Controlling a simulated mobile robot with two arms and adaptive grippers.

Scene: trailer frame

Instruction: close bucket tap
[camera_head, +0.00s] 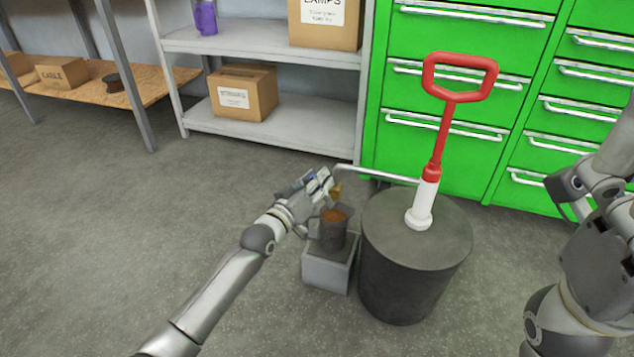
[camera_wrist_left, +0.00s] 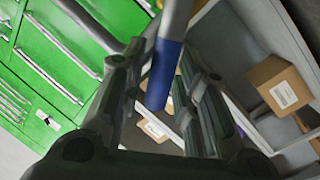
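A dark grey bucket (camera_head: 400,280) stands on the floor with a white and red hand pump (camera_head: 430,180) on its lid. A thin grey pipe (camera_head: 375,174) runs left from the pump to a tap with a brass-coloured outlet (camera_head: 336,191). My left gripper (camera_head: 318,185) is at the tap and hides part of it. In the left wrist view, a blue tap handle (camera_wrist_left: 163,75) lies between the fingers of my left gripper (camera_wrist_left: 160,85). The fingers are apart, with gaps beside the handle. My right gripper (camera_head: 575,195) is at the right edge, away from the tap; its fingers are unclear.
A dark cup (camera_head: 332,236) with brown contents stands on a grey block (camera_head: 328,270) below the tap, left of the bucket. Green drawer cabinets (camera_head: 450,130) stand close behind. A grey shelf (camera_head: 270,125) holds boxes. The floor at left is clear.

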